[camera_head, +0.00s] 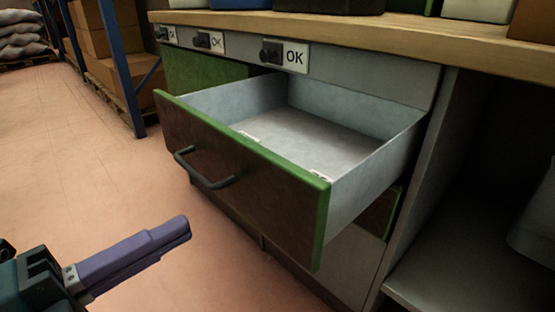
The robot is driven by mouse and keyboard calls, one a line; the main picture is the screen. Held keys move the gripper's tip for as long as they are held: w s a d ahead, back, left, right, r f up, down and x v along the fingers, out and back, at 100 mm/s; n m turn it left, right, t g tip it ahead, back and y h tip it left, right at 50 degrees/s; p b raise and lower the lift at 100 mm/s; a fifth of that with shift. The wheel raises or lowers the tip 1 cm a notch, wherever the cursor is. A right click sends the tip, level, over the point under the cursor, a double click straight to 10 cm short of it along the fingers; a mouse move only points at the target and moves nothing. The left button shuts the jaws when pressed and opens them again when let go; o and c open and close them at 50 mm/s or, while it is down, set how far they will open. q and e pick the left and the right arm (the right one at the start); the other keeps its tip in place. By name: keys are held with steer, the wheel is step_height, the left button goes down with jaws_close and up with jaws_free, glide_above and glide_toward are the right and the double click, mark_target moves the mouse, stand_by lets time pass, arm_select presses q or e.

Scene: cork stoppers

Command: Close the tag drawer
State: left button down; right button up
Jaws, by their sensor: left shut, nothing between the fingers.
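The tag drawer (240,180) is pulled out of the cabinet under the wooden counter. It has a brown front with green edges and a dark bar handle (205,170). Its grey inside shows a few small pale pieces on the floor near the front. My left gripper (184,230) comes in from the lower left, with purple fingers shut and empty. It is apart from the drawer, in front of and below the handle in the picture. My right gripper is not in view.
The wooden counter (400,40) runs above the drawer, with an "OK" label (296,57) and black knobs under its edge. An open dark bay lies at the right. Shelving with boxes (105,60) stands at the back left. The floor (70,160) at left is clear.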

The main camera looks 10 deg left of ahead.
mark_target(266, 182)
arm_select(q)
steer(key=b+x, duration=0.1)
steer(key=x, duration=0.9)
steer(key=shift+w, duration=0.1)
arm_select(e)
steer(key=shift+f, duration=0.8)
arm_select(q)
steer(key=shift+d, duration=0.1)
